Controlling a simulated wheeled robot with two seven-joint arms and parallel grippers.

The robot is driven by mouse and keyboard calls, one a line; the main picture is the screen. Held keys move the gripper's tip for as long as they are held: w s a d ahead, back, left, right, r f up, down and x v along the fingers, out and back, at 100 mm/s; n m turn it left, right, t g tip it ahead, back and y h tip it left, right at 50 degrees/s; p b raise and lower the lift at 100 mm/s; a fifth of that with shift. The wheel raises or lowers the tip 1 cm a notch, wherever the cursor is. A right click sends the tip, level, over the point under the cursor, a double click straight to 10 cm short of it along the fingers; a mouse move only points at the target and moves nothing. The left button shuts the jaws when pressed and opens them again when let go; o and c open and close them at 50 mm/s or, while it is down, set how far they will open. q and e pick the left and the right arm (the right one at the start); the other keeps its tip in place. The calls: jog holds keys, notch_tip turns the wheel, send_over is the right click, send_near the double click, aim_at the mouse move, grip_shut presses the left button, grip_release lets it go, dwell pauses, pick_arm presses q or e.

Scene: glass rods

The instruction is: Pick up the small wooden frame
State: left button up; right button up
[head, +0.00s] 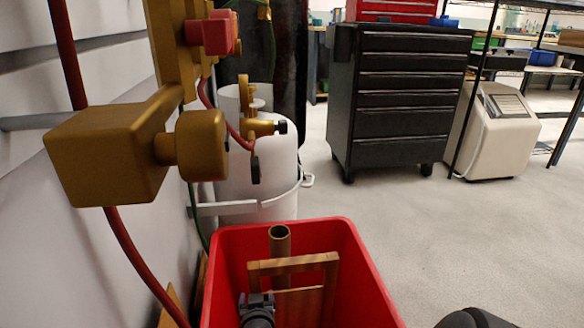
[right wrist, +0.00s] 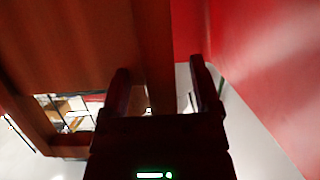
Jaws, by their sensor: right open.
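The small wooden frame (head: 292,266) stands inside a red bin (head: 225,240) at the bottom middle of the head view, its top bar slightly tilted. A dark gripper, which looks like my right one (head: 257,298), is in the bin at the lower part of the frame's left post. In the right wrist view my right gripper (right wrist: 160,68) is open, and brown wood of the frame (right wrist: 150,40) shows between and left of its fingers. I cannot tell whether the fingers touch it. My left gripper is not in view.
A brass-coloured tube (head: 280,243) stands in the bin behind the frame. The bin's red wall (right wrist: 260,60) is close on the right in the wrist view. A white cylinder (head: 265,165) and gold fittings (head: 105,150) are behind and left. Open floor (head: 440,230) lies to the right.

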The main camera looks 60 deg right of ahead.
grip_shut()
dwell(1.4)
